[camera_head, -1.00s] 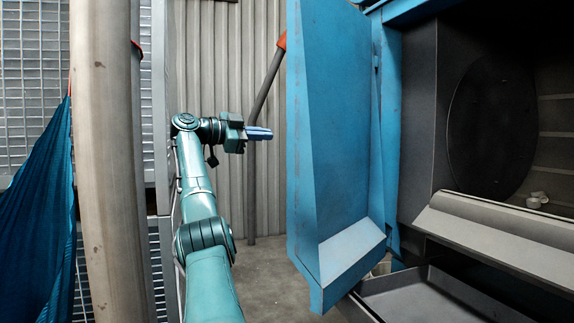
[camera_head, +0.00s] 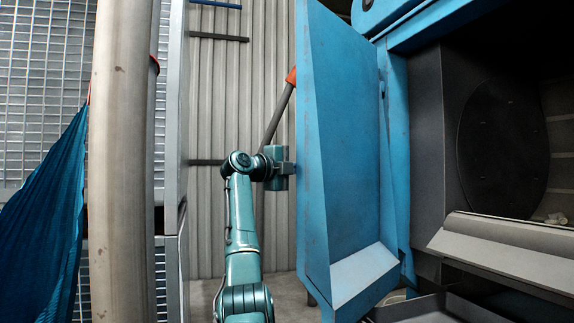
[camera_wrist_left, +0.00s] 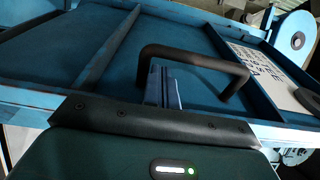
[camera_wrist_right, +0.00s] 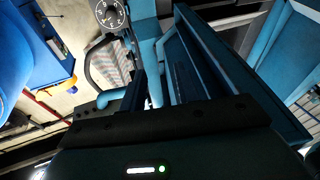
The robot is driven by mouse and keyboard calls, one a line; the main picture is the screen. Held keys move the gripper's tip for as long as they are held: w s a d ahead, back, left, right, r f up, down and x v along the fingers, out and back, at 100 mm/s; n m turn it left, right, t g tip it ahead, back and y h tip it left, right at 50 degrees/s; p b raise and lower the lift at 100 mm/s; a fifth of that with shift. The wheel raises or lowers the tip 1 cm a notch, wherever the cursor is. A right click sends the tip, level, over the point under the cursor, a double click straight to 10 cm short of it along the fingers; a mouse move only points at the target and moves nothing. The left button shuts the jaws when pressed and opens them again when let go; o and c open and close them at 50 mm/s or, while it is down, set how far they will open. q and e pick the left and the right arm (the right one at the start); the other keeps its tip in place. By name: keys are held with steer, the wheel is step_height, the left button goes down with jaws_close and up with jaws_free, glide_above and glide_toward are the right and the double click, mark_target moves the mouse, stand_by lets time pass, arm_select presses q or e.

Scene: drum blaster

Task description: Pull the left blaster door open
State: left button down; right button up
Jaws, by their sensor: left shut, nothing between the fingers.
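The left blaster door (camera_head: 345,150) is a tall blue panel standing swung out from the dark blaster opening, its inner face visible in the head view. My left gripper (camera_head: 288,168) is at the door's left edge, its tips hidden behind it. The left wrist view shows the door's framed face (camera_wrist_left: 110,65) with a black, bow-shaped handle (camera_wrist_left: 195,55). There my left gripper (camera_wrist_left: 161,85) is shut and empty, its fingers appearing within the handle's loop near its left leg. I cannot tell whether they touch it. My right gripper's fingers are unclear against blue parts in the right wrist view.
The blaster chamber (camera_head: 500,150) is open at the right, with a grey sill (camera_head: 500,240) below. A thick upright pipe (camera_head: 120,160), a blue cloth (camera_head: 45,215) and wire mesh stand at the left. Grey corrugated wall lies behind my left arm.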

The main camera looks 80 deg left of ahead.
arm_select(q)
steer(key=shift+x, duration=0.85)
arm_select(e)
steer(key=shift+d, duration=0.1)
